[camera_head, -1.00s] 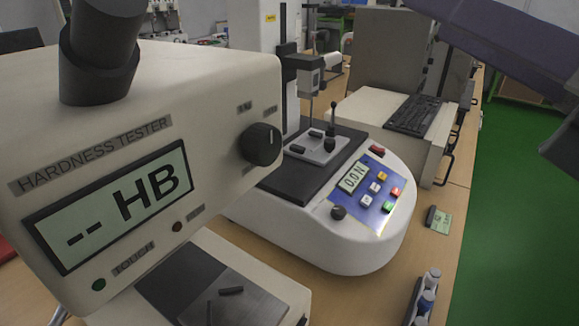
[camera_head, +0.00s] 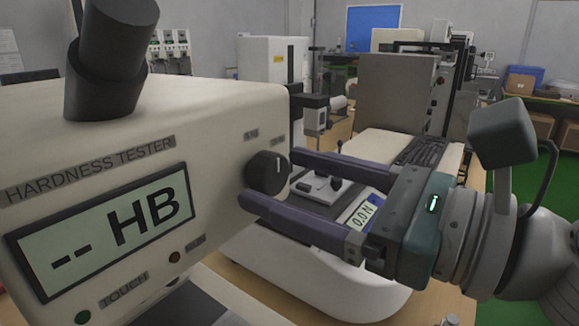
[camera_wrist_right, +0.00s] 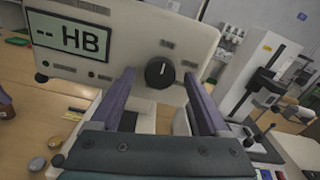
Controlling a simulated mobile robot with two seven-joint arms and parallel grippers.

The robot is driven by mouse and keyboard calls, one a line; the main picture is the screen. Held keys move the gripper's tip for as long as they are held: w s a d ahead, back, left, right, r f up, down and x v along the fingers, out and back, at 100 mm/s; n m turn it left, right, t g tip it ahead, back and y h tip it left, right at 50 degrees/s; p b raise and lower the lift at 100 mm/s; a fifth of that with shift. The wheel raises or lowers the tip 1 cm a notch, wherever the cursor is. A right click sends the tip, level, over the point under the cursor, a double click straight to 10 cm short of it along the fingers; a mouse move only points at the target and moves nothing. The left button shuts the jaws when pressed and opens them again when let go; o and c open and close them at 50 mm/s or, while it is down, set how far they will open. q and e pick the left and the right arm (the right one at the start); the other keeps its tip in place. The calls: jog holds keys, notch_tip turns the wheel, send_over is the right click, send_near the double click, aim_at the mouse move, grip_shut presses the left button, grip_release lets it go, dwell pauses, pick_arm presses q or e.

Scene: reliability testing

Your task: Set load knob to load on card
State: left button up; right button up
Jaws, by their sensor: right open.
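The load knob (camera_head: 267,172) is a round black dial with a white mark. The labels beside the knob are too small to read. My right gripper (camera_head: 262,179) is open, with its two purple fingers pointing at the knob. The wrist view shows the knob (camera_wrist_right: 160,72) between the open fingertips (camera_wrist_right: 159,76); contact cannot be told. I cannot make out the card in the current head view. My left gripper is not in view.
A white test machine with a blue keypad panel (camera_head: 365,208) stands behind my right gripper, partly covered by it. A black keyboard (camera_head: 425,150) and a grey cabinet (camera_head: 395,95) are farther back. Green floor (camera_head: 500,270) lies to the right.

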jog(key=shift+w+a, duration=0.1)
jog(key=shift+c, duration=0.3)
grip_shut()
dwell(0.4)
